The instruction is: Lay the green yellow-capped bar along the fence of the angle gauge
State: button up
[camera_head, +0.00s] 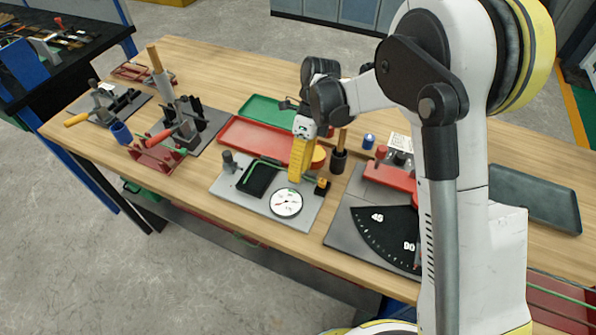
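The angle gauge (350,236) is a grey plate with a black fan-shaped dial marked 45 and 90, right of centre on the wooden bench. A red block (390,175) stands along its far side; I cannot tell if this is the fence. My arm hides the gauge's right part. My gripper (297,178) seems to be the white and yellow end pointing down over the dial-gauge board, left of the angle gauge. Its fingers are not clear, and I see nothing held. Thin green bars (563,280) show at the lower right edge; no yellow cap is visible.
A board (240,192) with a round dial and black pad lies below my gripper. Red (262,139) and green (268,108) trays lie behind it. Clamp fixtures (190,120) fill the bench's left. A dark tray (535,197) lies right.

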jog(key=shift+r, duration=0.1)
jog(key=v, duration=1.2)
jog(key=shift+d, duration=0.15)
jog(key=shift+r+p, duration=2.1)
jog(key=shift+r, duration=0.75)
